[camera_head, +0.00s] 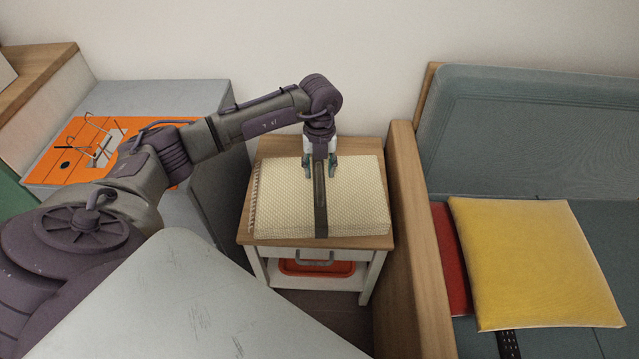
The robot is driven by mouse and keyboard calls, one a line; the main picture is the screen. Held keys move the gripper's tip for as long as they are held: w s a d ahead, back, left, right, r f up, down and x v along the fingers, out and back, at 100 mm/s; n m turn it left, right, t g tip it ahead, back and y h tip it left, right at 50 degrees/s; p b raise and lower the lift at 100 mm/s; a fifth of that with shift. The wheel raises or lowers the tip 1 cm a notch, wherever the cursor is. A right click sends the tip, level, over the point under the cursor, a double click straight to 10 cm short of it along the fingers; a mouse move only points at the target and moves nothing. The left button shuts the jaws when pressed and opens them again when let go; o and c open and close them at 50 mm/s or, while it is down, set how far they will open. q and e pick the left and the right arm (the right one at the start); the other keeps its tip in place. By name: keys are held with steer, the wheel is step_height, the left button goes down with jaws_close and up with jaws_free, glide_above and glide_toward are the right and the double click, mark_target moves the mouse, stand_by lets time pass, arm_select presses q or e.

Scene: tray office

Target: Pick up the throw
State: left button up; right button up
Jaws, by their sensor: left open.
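The throw (355,204) is a folded, cream, textured cloth with a dark band around its middle and a fringe at its left edge. It lies flat on a small wooden-topped side table (276,146). My left gripper (321,172) points down over the rear middle part of the throw, its two fingers apart on either side of the dark band. I cannot tell whether the fingertips touch the cloth. My right gripper is not in view.
A sofa with a wooden armrest (412,235), a yellow cushion (535,262) and a red cushion (450,258) stands close on the right. A grey cabinet (215,100) with an orange tray (62,160) is on the left. An orange object (316,268) sits on the table's lower shelf.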

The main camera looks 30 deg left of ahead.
mark_target(320, 177)
arm_select(q)
step_height(320, 177, down, 4)
steer(key=shift+r, duration=0.15)
steer(key=shift+c, duration=0.2)
jaws_close()
steer(key=shift+w+r, duration=0.1)
steer(key=shift+r, duration=0.05)
